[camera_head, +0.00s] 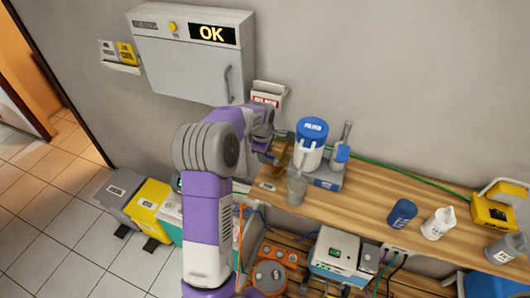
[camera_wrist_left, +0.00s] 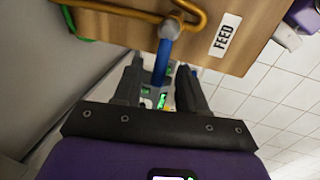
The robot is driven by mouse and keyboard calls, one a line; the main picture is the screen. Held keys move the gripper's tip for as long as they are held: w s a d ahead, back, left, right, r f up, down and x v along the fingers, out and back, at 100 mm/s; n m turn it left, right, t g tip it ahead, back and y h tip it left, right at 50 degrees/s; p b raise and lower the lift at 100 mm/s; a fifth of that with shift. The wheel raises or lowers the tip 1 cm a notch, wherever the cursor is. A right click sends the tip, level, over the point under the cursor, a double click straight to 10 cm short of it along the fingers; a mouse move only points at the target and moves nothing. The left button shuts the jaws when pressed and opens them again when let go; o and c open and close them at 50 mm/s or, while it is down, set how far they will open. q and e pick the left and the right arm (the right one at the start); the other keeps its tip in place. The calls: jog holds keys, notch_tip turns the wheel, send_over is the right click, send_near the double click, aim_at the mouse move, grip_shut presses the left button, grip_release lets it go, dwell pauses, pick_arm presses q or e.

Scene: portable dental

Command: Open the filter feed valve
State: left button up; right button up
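In the left wrist view, the feed valve (camera_wrist_left: 169,29) has a grey round body on a brass-coloured pipe (camera_wrist_left: 120,10), at the wooden counter's edge beside a white FEED label (camera_wrist_left: 225,36). Its blue lever (camera_wrist_left: 161,63) extends from the body toward my gripper. My left gripper (camera_wrist_left: 160,66) is open, with the lever appearing between its two dark fingers. I see no clear contact, and the depth is hard to judge. In the head view my purple arm reaches the counter's left end and mostly hides the valve. My right gripper is not in view.
A white filter canister with a blue lid (camera_head: 312,131) and a clear cup (camera_head: 297,188) stand close to my gripper on the wooden counter (camera_head: 365,200). A grey wall cabinet (camera_head: 190,55) reading OK is behind. Bottles stand farther right; equipment fills the shelf below.

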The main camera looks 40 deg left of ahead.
pick_arm(q)
grip_shut()
